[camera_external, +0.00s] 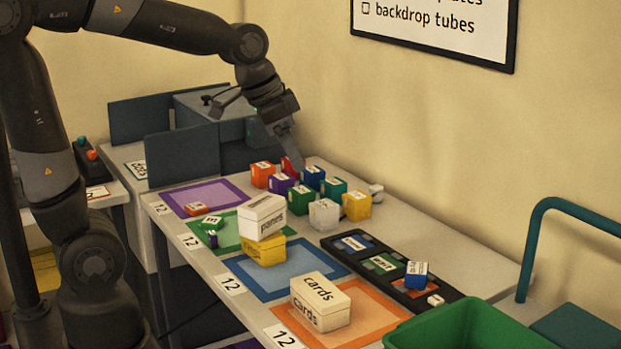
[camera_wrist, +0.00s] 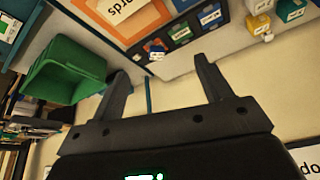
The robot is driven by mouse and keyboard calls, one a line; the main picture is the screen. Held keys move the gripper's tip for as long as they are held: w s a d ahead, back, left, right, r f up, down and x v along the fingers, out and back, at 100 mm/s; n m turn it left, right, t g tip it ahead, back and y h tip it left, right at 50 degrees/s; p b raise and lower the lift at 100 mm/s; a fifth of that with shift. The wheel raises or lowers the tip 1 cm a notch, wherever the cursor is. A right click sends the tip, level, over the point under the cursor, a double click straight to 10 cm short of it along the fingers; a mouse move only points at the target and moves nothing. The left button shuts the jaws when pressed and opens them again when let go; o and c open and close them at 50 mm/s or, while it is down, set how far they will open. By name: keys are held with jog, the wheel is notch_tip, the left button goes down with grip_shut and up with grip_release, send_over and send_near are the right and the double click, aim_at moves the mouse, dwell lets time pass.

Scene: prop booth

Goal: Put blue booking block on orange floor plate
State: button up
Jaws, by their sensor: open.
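One blue block (camera_external: 416,274) with a white label stands on the right part of the black tray; it also shows in the wrist view (camera_wrist: 155,45). Another blue cube (camera_external: 314,177) stands in the cluster of cubes at the back of the table. The orange floor plate (camera_external: 375,304) lies at the near end of the table, with a cream cards box (camera_external: 320,303) on it; the plate's edge shows in the wrist view (camera_wrist: 152,17). My gripper (camera_external: 297,160) is open and empty, above or beside the back of the cube cluster; its fingers (camera_wrist: 160,66) have nothing between them.
Purple (camera_external: 225,193), green (camera_external: 228,236) and blue (camera_external: 280,288) plates lie left of the black tray (camera_external: 440,304). A green bin (camera_external: 465,328) stands at the near right. Free tabletop lies right of the tray.

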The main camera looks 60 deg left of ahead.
jog(key=s+a+n+t+y, duration=0.1)
jog(key=s+a+n, duration=0.2)
jog(key=s, duration=1.1)
jog(key=shift+a+n, duration=0.4)
jog(key=shift+a, duration=0.1)
